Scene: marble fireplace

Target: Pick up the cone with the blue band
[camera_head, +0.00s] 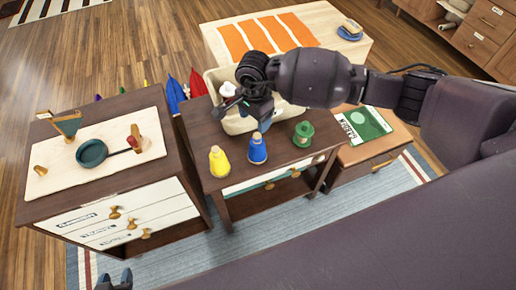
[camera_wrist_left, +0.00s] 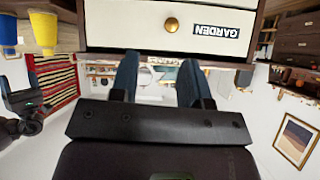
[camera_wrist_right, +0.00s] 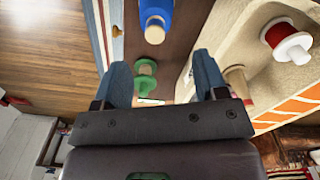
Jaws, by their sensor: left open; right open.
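The cone with the blue band (camera_head: 257,150) stands upright on the dark wooden cabinet between a yellow-banded cone (camera_head: 219,163) and a green spool (camera_head: 303,134). Its pale tip points up. In the right wrist view the blue-banded cone (camera_wrist_right: 155,18) is at the top, beyond the fingertips, and partly cut off. It also shows at the top left of the left wrist view (camera_wrist_left: 44,30). My right gripper (camera_head: 244,112) is open and empty above the cabinet, behind the cone and apart from it. My left gripper (camera_head: 113,281) is open and empty, low in front of the left cabinet.
A beige tray (camera_wrist_right: 232,30) behind the cones holds a red spool (camera_wrist_right: 284,40) and a wooden cone (camera_wrist_right: 238,80). A drawer labelled GARDEN (camera_wrist_left: 150,35) faces my left gripper.

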